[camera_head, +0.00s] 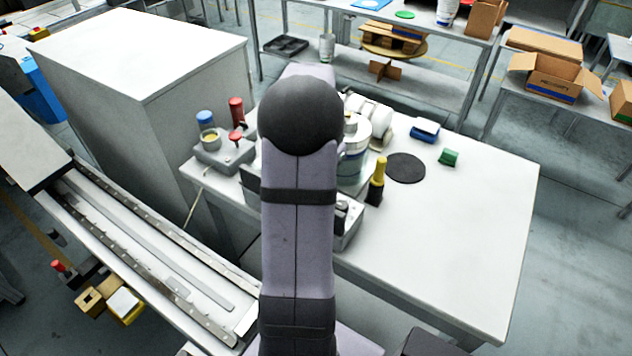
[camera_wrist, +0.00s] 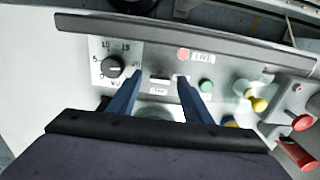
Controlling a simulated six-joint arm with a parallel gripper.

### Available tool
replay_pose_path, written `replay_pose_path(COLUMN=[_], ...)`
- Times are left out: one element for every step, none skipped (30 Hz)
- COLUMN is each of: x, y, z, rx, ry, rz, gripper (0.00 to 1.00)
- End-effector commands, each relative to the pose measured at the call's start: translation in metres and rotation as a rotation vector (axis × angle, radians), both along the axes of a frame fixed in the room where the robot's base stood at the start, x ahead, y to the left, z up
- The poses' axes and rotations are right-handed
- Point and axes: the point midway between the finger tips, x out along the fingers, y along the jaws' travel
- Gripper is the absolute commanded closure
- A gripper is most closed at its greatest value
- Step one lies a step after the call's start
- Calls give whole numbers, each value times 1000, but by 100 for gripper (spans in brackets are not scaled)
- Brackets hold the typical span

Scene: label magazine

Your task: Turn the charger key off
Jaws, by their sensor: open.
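In the wrist view my gripper (camera_wrist: 158,80) is open, with two blue fingers apart over a grey control panel (camera_wrist: 225,75); nothing shows gripped. A red-topped handle (camera_wrist: 301,122), perhaps the charger key, stands on a lighter box at the right edge of that view, right of the fingers. In the head view a small red handle (camera_head: 236,136) stands upright on a grey box (camera_head: 222,158) at the table's left side. I cannot tell which way the key is turned. My arm hides my gripper and most of the panel in the head view.
The panel has a black dial (camera_wrist: 113,66), a red round part (camera_wrist: 183,54) and a green button (camera_wrist: 207,86). A yellow knob (camera_wrist: 259,104) and red cylinder (camera_wrist: 296,155) are at right.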

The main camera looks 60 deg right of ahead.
Motion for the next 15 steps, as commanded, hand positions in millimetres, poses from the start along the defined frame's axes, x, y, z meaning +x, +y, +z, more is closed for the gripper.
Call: replay_pose_path(x=[0,0,0,0,0,0,0,0,0,0,0,0,0,0,0], y=[0,0,0,0,0,0,0,0,0,0,0,0,0,0,0], z=[0,0,0,0,0,0,0,0,0,0,0,0,0,1,1], rx=[0,0,0,0,0,0,0,0,0,0,0,0,0,0,0], ry=[0,0,0,0,0,0,0,0,0,0,1,1,1,1,1], rz=[0,0,0,0,0,0,0,0,0,1,2,4,7,11,18], gripper=[55,62,71,79,86,95,96,96,96,96,96,96,96,96,96])
